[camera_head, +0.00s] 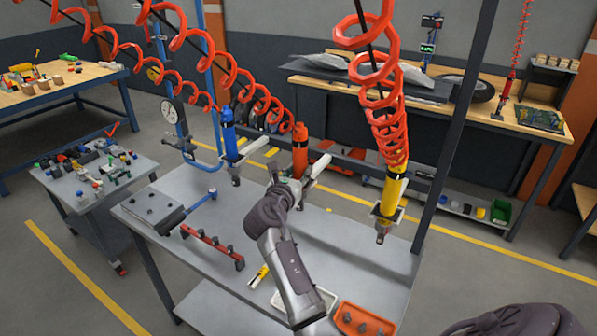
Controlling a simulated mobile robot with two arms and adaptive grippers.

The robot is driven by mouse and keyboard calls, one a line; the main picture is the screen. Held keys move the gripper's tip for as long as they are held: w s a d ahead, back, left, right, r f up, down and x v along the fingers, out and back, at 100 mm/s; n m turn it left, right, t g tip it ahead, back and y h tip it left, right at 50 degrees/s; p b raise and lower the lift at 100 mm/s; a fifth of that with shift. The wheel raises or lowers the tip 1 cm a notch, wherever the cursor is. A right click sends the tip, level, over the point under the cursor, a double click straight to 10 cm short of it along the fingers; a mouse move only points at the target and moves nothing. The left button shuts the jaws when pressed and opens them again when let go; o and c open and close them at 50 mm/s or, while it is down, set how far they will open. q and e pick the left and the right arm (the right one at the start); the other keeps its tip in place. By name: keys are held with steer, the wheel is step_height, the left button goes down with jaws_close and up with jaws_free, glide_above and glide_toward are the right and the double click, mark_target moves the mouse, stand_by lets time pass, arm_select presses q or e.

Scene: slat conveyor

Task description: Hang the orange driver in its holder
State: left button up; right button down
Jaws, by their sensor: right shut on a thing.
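The orange driver (300,146) is upright above the grey workbench. My right gripper (289,187) is shut on its lower part, and the fingers hide much of that part. A pale bracket-like piece (319,164) shows just right of the driver. I cannot tell whether it is the holder or whether the driver touches it. A blue driver (229,134) hangs upright to the left on a red coiled hose. A yellow driver (394,188) hangs to the right, with a pale holder (387,213) around its lower part. My left gripper is not in view.
The workbench (345,238) carries a red rack (211,246), a dark plate (152,208), a white tray (329,300) and an orange tray (363,321) of parts. Red coils (377,75) hang overhead. A dark post (459,120) stands right of the yellow driver.

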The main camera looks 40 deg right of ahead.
steer(key=c, duration=0.7)
jaws_free()
steer(key=shift+o, duration=0.2)
steer(key=shift+f, duration=0.2)
steer(key=v, duration=0.7)
steer(key=shift+a+r, duration=0.15)
steer(key=shift+a, duration=0.15)
steer(key=shift+s, duration=0.15)
